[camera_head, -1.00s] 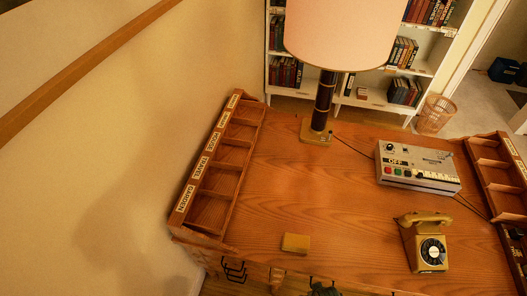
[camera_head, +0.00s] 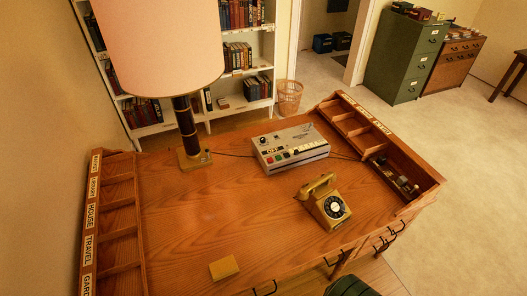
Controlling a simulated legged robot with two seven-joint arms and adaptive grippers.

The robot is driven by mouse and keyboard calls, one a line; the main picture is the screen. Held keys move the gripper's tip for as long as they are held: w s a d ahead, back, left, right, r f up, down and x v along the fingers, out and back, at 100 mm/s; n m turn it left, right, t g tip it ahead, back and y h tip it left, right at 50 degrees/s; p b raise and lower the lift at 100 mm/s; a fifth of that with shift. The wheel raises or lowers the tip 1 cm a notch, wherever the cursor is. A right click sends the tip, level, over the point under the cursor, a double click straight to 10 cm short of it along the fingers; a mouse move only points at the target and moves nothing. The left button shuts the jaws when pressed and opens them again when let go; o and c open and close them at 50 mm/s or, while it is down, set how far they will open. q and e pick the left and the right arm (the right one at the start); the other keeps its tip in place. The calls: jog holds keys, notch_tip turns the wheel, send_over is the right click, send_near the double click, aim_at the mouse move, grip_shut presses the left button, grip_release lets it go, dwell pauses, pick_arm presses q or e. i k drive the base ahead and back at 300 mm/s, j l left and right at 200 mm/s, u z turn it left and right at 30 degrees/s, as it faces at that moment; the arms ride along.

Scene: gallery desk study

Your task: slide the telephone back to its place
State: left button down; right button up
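A mustard-yellow rotary telephone (camera_head: 328,203) stands on the right part of the wooden desk (camera_head: 250,219), toward its front edge. Its handset lies across the top and its dark dial faces the front. Neither of my grippers shows in the head view, so nothing of mine is seen touching the telephone.
A grey answering machine (camera_head: 289,148) stands behind the telephone, with a cord running left toward a lamp (camera_head: 194,158). A small yellow block (camera_head: 224,267) lies near the front edge. Labelled wooden organizers stand at the left (camera_head: 117,226) and right (camera_head: 372,139). The middle of the desktop is clear.

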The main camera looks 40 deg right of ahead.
aim_at(315, 204)
jog(key=z, duration=2)
jog(key=l, duration=0.15)
jog(key=i, duration=0.05)
